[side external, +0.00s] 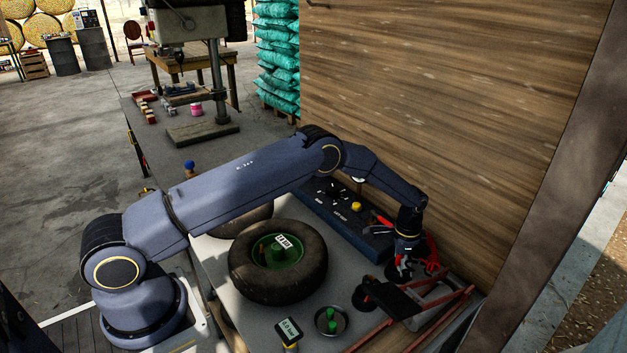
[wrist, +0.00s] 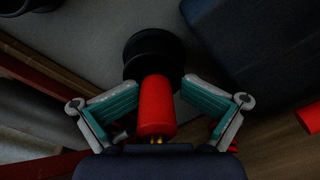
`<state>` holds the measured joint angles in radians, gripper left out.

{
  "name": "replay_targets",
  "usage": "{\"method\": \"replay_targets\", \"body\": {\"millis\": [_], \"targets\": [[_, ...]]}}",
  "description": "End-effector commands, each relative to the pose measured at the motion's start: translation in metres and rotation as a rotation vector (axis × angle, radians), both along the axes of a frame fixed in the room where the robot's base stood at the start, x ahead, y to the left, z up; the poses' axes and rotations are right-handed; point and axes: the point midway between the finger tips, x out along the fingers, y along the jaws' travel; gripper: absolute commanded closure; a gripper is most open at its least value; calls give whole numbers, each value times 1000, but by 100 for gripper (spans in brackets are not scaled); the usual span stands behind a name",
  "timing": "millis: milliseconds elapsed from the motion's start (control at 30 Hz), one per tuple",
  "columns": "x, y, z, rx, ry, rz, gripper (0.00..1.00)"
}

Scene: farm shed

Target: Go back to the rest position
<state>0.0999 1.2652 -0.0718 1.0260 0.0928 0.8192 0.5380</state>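My gripper (side external: 410,262) is low over the far right end of the grey bench (side external: 222,262), near the wooden wall. In the wrist view my gripper (wrist: 160,88) has its two teal-padded fingers spread apart. A red cylinder (wrist: 156,105) with a round black end (wrist: 153,52) stands between them. I see a gap at the right fingertip; contact on the left is unclear. In the side view the fingers and the red and black parts around them overlap, so details there are hard to separate. My arm reaches across the bench, bent at the elbow.
A tyre with a green hub (side external: 282,250) lies below my arm. A dark blue panel (side external: 337,225) with a yellow button lies behind it. Red-framed tools (side external: 440,303) and a dish (side external: 332,321) are in front. The wooden wall (side external: 450,90) is close behind my gripper.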

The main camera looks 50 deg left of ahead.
Motion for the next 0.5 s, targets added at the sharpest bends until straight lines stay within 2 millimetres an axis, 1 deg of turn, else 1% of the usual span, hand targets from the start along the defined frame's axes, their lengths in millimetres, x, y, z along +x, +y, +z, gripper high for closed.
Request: {"method": "replay_targets", "body": {"millis": [33,167,500], "targets": [[-13,3,-20,6,35,0,13],[-14,2,-20,5,36,0,0],[-14,1,-19,2,36,0,0]]}}
